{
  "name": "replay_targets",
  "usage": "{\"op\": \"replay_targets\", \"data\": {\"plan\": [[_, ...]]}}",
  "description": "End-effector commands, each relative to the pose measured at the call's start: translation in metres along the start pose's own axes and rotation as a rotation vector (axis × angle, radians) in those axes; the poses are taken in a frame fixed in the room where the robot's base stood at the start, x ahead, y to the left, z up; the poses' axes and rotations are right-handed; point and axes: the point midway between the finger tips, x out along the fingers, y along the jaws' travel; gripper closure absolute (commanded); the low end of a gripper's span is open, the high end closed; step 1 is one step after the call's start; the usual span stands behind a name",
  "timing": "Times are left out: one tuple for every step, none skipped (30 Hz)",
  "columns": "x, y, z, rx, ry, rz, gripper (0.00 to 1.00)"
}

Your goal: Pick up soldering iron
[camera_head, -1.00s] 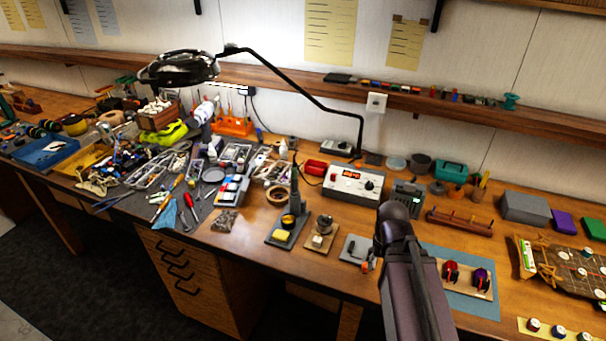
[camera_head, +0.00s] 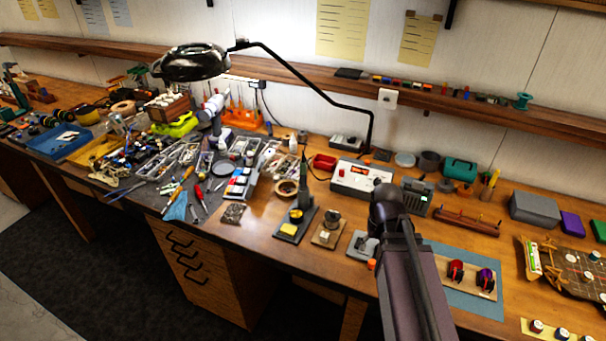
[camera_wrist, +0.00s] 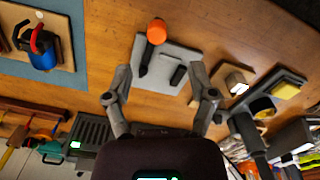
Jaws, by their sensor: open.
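The soldering iron (camera_head: 304,174) appears to be the dark upright tool in the stand (camera_head: 287,229) with the yellow sponge, in the middle of the bench in the head view. In the wrist view its dark handle (camera_wrist: 246,130) shows at the right, beside the stand with the yellow sponge (camera_wrist: 285,90). My gripper (camera_wrist: 160,95) is open and empty, its two fingers spread above a grey plate with an orange knob. The iron is outside the right-hand finger, apart from it. In the head view my arm hides the fingers.
A station with a red display (camera_head: 356,178) stands behind the stand. A small wooden-based holder (camera_head: 328,231) is right of it. The orange-knobbed grey plate (camera_wrist: 172,62) lies below my gripper. A lamp arm (camera_head: 318,88) arches over the bench. Tools crowd the left.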

Motion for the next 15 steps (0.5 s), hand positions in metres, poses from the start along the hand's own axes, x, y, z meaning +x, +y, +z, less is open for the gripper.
{"op": "replay_targets", "data": {"plan": [[-0.015, -0.005, -0.013, -0.013, 0.000, 0.000, 0.27], [-0.020, -0.008, -0.019, -0.021, 0.000, 0.000, 0.27], [-0.028, -0.012, -0.027, -0.033, 0.000, 0.000, 0.27], [-0.034, -0.016, -0.034, -0.042, 0.000, 0.000, 0.27], [-0.039, -0.018, -0.041, -0.055, 0.000, 0.000, 0.27], [-0.047, -0.022, -0.050, -0.070, 0.000, 0.000, 0.27], [-0.053, -0.026, -0.056, -0.080, 0.000, 0.000, 0.27], [-0.059, -0.031, -0.063, -0.091, 0.000, 0.000, 0.27], [-0.067, -0.037, -0.072, -0.104, 0.000, 0.000, 0.27], [-0.073, -0.041, -0.079, -0.114, 0.000, 0.000, 0.27], [-0.079, -0.046, -0.086, -0.124, 0.000, 0.000, 0.27], [-0.087, -0.052, -0.095, -0.138, 0.000, 0.000, 0.27], [-0.093, -0.057, -0.101, -0.149, 0.000, 0.000, 0.27], [-0.098, -0.062, -0.108, -0.159, 0.000, 0.000, 0.27], [-0.106, -0.069, -0.116, -0.173, 0.000, 0.000, 0.27]]}}
